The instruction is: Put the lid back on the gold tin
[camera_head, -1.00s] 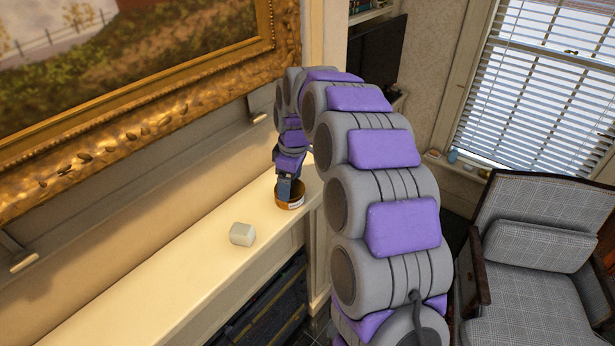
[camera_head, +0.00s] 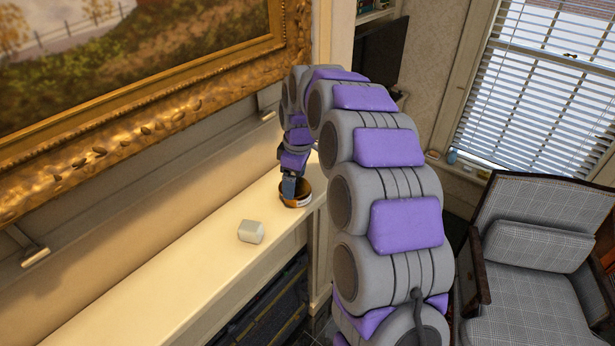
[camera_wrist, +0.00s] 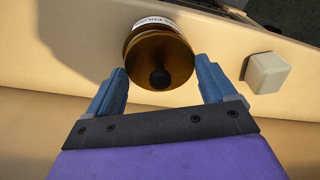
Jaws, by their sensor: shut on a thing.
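The gold tin (camera_head: 297,203), with a white label band on its side, stands on the pale mantel shelf near its far end. It also shows in the wrist view (camera_wrist: 130,42). The lid (camera_wrist: 178,67) is a round gold-brown disc with a dark knob (camera_wrist: 160,77), over the tin's top. My gripper (camera_wrist: 163,82) has one blue finger on each side of the disc, and I take it to be shut on the lid. In the head view my gripper (camera_head: 289,190) points down at the tin's top. Whether the lid is fully seated cannot be told.
A small whitish block (camera_head: 251,232) lies on the mantel shelf (camera_head: 170,262), nearer than the tin; it shows right of my gripper in the wrist view (camera_wrist: 266,73). A gilt-framed painting (camera_head: 150,110) hangs above the shelf. A plaid armchair (camera_head: 535,255) stands at right.

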